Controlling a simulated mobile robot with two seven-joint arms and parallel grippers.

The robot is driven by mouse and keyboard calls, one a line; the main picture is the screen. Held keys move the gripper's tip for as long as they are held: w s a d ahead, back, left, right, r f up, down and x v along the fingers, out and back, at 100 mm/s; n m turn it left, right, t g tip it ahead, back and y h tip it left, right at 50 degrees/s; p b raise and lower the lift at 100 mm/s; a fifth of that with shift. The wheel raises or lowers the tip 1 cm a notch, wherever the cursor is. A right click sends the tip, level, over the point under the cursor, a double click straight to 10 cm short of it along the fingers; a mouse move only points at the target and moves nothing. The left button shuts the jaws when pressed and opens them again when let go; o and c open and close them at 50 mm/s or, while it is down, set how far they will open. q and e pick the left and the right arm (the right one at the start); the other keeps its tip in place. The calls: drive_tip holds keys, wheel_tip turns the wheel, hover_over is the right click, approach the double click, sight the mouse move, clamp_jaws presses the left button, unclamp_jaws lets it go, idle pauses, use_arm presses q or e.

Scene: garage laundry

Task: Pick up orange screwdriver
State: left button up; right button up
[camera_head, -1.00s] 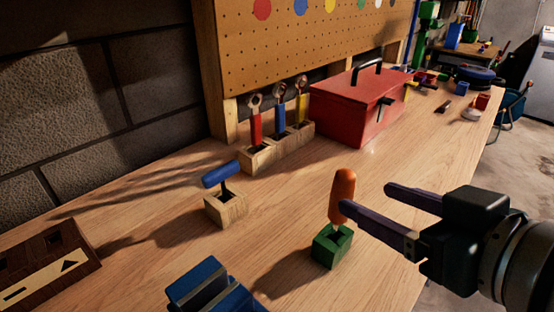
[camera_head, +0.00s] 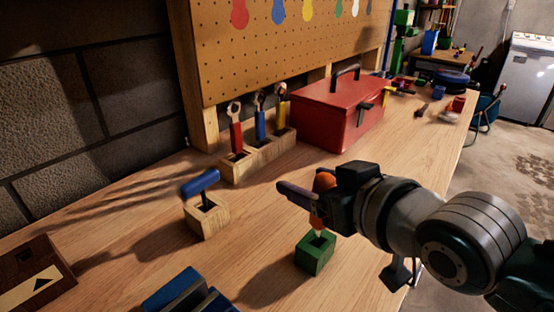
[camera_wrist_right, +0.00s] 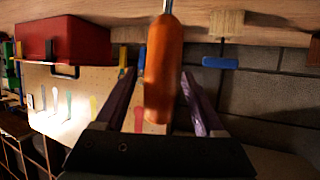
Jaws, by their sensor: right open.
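The orange screwdriver (camera_head: 325,181) stands upright in a small green block (camera_head: 315,254) on the workbench. Its handle is partly hidden behind my right gripper (camera_head: 300,192) in the head view. In the right wrist view the orange handle (camera_wrist_right: 163,75) lies between the two open fingers of the right gripper (camera_wrist_right: 156,85), with a gap to the finger on its right. The jaws are not closed on it. My left gripper is not in view.
A wooden block (camera_head: 208,222) holding a blue-handled tool (camera_head: 200,183) stands to the left. Behind are a wrench rack (camera_head: 262,153) and a red toolbox (camera_head: 338,112). A blue object (camera_head: 175,290) is at the front edge of the picture, and a dark wooden box (camera_head: 35,270) is at far left.

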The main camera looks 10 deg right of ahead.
drive_tip(key=shift+c, duration=0.2)
clamp_jaws()
idle(0.5)
drive_tip(key=shift+r, duration=0.15)
